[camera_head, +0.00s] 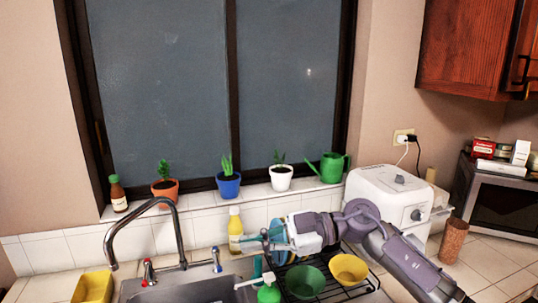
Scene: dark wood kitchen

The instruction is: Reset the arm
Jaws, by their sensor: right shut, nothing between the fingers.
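My right arm (405,262) comes in from the lower right and reaches left over the dish rack. Its gripper (247,240) is at the far left end, shut and empty, above the counter between the sink and the rack. The gripper is small in the picture and overlaps a bluish round thing (278,232), perhaps a plate; I cannot tell whether they touch. My left gripper is not in view.
The dish rack (366,284) holds a green bowl (304,282) and a yellow bowl (348,269). A yellow bottle (235,228) stands behind the gripper. The sink (200,288) with its faucet (177,222) is left. A white appliance (385,197) stands behind the arm.

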